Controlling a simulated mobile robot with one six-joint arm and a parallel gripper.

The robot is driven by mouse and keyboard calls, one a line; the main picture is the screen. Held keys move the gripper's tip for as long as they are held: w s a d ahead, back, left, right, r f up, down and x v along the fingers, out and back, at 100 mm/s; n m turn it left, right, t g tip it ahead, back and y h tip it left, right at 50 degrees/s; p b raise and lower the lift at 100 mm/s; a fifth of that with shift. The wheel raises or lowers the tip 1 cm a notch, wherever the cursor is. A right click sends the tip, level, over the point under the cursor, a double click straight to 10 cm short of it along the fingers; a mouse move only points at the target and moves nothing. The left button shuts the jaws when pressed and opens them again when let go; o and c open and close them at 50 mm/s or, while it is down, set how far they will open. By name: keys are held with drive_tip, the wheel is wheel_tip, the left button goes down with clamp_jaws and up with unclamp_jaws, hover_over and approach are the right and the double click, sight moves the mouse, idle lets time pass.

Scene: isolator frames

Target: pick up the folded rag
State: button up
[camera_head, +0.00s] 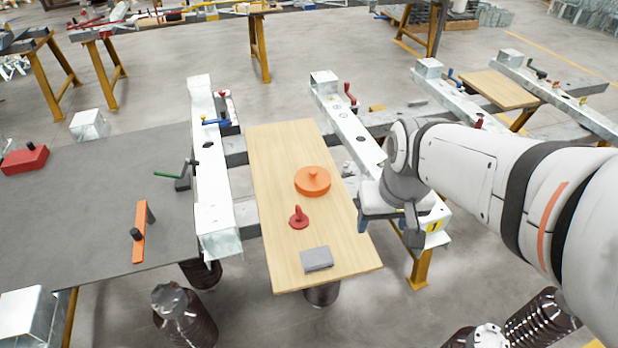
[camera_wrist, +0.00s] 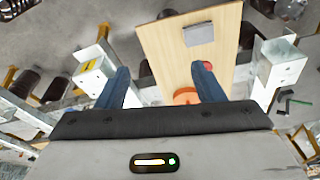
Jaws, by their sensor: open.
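The folded rag (camera_head: 317,259) is a small flat grey rectangle. It lies near the front end of the light wooden board (camera_head: 280,160). In the wrist view the rag (camera_wrist: 199,34) shows near the top, beyond and to the right of the gap between my fingers. My gripper (camera_wrist: 160,72) is open, with two blue fingers apart and nothing between them. In the head view my gripper (camera_head: 388,232) is off the right edge of the board, to the right of the rag and not touching it.
An orange round lid with a knob (camera_head: 312,181) and a red ring-topped piece (camera_head: 298,218) stand on the board behind the rag. White metal beams (camera_head: 211,170) flank the board. A dark grey table (camera_head: 80,220) with tools is at left.

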sight(317, 257)
drive_tip(key=o, duration=0.5)
drive_tip(key=shift+n+g, duration=0.6)
drive_tip(key=shift+g, duration=0.1)
drive_tip(key=w+a+f, duration=0.1)
drive_tip(key=w+f, duration=0.1)
drive_tip(key=f, duration=0.1)
drive_tip(key=w+a+f+b, duration=0.1)
drive_tip(key=w+a+f, duration=0.3)
drive_tip(key=f, duration=0.1)
drive_tip(key=shift+w+a+f+b, duration=0.1)
drive_tip(key=shift+f+b, duration=0.25)
drive_tip(key=shift+c, duration=0.2)
drive_tip(key=o, duration=0.4)
drive_tip(key=shift+n+g, duration=0.4)
drive_tip(key=shift+g, duration=0.1)
drive_tip(key=w+a+f, duration=0.1)
drive_tip(key=f, duration=0.2)
drive_tip(key=w+a+f, duration=0.1)
drive_tip(key=a+f, duration=0.1)
drive_tip(key=f, duration=0.1)
drive_tip(key=w+a+f+b, duration=0.1)
drive_tip(key=a+f, duration=0.1)
drive_tip(key=shift+a+f, duration=0.2)
drive_tip(key=shift+f, duration=0.2)
drive_tip(key=shift+c, duration=0.2)
drive_tip(key=shift+w+a+f, duration=0.1)
drive_tip(key=shift+f, duration=2.2)
drive_tip(key=shift+a+f, duration=0.1)
drive_tip(key=shift+f, duration=2.15)
